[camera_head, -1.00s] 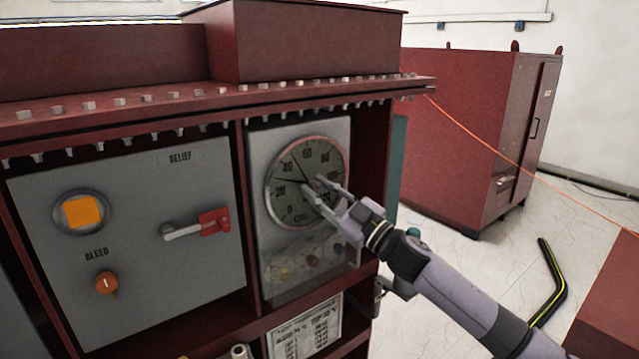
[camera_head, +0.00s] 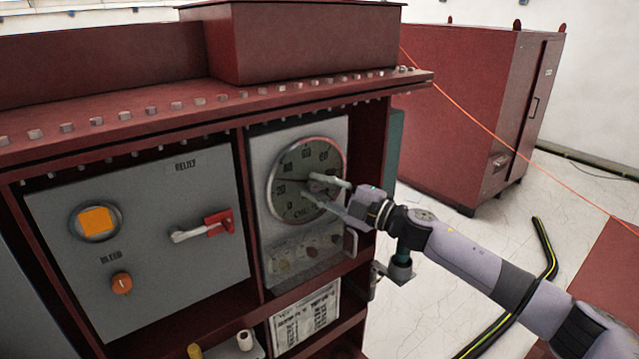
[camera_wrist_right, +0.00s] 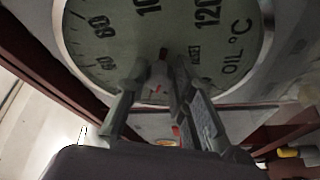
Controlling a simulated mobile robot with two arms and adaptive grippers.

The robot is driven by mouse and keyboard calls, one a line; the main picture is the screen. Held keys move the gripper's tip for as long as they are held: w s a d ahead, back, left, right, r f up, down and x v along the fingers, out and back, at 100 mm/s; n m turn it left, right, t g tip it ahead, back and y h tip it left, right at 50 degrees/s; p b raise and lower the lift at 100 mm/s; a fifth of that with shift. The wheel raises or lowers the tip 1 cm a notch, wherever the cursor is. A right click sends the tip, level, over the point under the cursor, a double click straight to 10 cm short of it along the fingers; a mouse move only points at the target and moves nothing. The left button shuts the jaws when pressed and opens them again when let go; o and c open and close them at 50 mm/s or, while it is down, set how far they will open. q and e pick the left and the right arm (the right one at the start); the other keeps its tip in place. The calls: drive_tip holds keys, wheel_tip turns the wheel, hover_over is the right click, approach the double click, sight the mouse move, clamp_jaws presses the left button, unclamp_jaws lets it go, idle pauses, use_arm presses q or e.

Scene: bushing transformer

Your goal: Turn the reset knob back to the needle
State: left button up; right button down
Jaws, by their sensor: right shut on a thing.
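The round oil gauge (camera_head: 295,205) has a pale green dial and a metal rim, on a grey panel in the red cabinet. A dark needle (camera_head: 290,179) points left on the dial in the head view. The reset knob (camera_wrist_right: 158,78) is a small grey piece with a red mark at the dial's middle, in the right wrist view. My right gripper (camera_head: 320,188) is shut on the knob, one finger on each side; its fingers (camera_wrist_right: 160,72) also show in the wrist view. They hide part of the dial. No red pointer is clear on the dial. My left gripper is out of view.
A metal handle (camera_head: 350,243) stands right below the gauge. A red cabinet (camera_head: 470,110) stands behind; a black-yellow cable (camera_head: 545,250) lies on the floor.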

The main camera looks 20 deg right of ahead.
idle(0.4)
drive_tip(key=c, duration=1.4)
unclamp_jaws()
drive_tip(key=shift+o, duration=0.2)
drive_tip(key=v, duration=1.2)
